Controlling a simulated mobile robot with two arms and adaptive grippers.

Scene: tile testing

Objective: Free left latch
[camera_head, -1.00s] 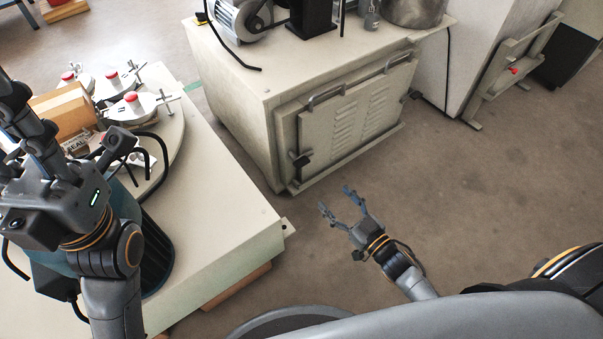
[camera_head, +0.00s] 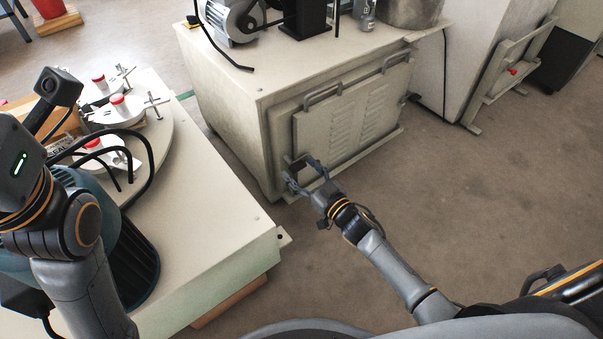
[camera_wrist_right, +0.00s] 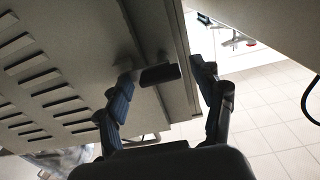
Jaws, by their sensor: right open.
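The left latch is a small dark block at the left edge of the louvred panel (camera_head: 350,112) on the cabinet front. In the right wrist view the latch (camera_wrist_right: 160,74) shows between my fingers, close to their tips. In the head view my right gripper (camera_head: 299,173) is at the panel's lower left corner and partly covers the latch. The gripper is open, with one finger on each side of the latch. I cannot tell if a finger touches it. My left arm's wrist is at the left edge of the head view; its fingers are out of frame.
The cabinet (camera_head: 235,110) carries a motor (camera_head: 232,20) and a metal pot (camera_head: 412,10) on top. A pale machine table (camera_head: 215,225) with round clamps stands at left. The panel has two handles. Open floor (camera_head: 460,210) lies at right.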

